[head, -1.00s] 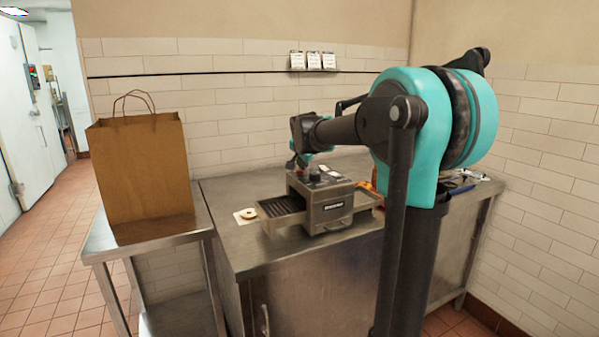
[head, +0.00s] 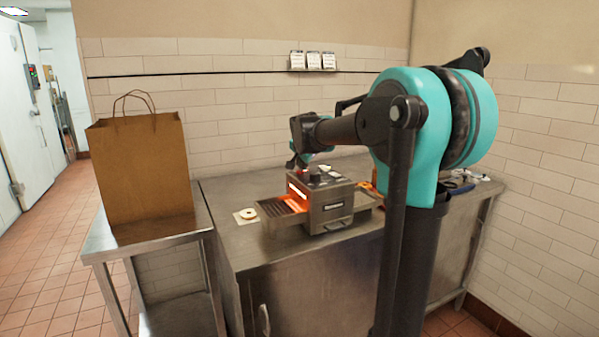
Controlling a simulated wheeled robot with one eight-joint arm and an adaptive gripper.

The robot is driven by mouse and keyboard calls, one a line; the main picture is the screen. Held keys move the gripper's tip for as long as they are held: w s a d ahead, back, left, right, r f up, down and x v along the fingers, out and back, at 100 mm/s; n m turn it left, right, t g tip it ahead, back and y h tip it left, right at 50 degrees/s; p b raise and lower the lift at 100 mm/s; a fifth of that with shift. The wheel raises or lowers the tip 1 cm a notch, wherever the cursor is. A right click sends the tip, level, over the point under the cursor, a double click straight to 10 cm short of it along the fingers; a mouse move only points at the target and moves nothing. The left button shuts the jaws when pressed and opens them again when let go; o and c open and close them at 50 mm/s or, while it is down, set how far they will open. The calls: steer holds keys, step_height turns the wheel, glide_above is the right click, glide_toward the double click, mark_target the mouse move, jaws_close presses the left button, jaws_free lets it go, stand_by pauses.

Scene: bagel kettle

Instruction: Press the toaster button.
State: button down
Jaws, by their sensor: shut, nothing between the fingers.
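The metal conveyor toaster (head: 328,206) stands on the steel counter. Its inside now glows orange at the left opening, over the slatted feed rack (head: 283,205). Small dark knobs or buttons (head: 318,174) show on its top; which one is the task's button I cannot tell. My gripper (head: 300,162) is shut and empty, pointing down at the back left of the toaster's top. I cannot tell whether its tips touch the toaster. A bagel half (head: 248,214) lies on a pale sheet left of the toaster.
A brown paper bag (head: 140,175) stands on a lower steel table (head: 188,229) at the left. Small cards (head: 313,60) sit on the back wall. Dark items (head: 458,182) lie on the counter's right, behind my arm. The counter's front left (head: 232,248) is clear.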

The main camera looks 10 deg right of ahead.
steer(key=shift+r, duration=3)
